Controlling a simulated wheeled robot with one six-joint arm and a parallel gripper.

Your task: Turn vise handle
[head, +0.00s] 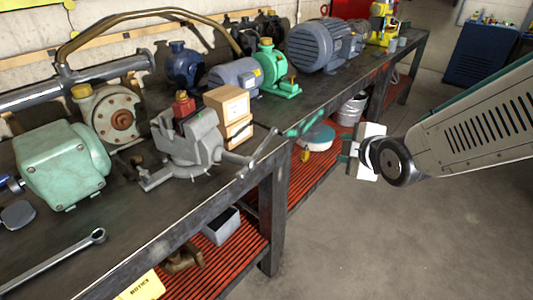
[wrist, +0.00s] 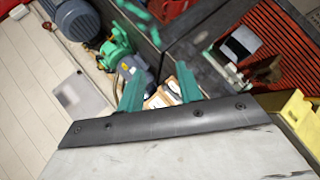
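A grey bench vise (head: 188,148) stands on the dark workbench near its front edge. Its bar handle (head: 262,150) sticks out over the edge on the right side, slanting up to the right. My gripper (head: 340,150) is in front of the bench, to the right of the handle and apart from it. In the wrist view its two teal fingers (wrist: 159,76) are spread with nothing held between them.
Cardboard boxes (head: 232,110) stand just behind the vise. A pale green gearbox (head: 62,165) is at left, a green pump (head: 273,70) and a grey-blue motor (head: 318,45) farther along. A wrench (head: 55,262) lies at front left. Red slatted shelving is below; the floor at right is clear.

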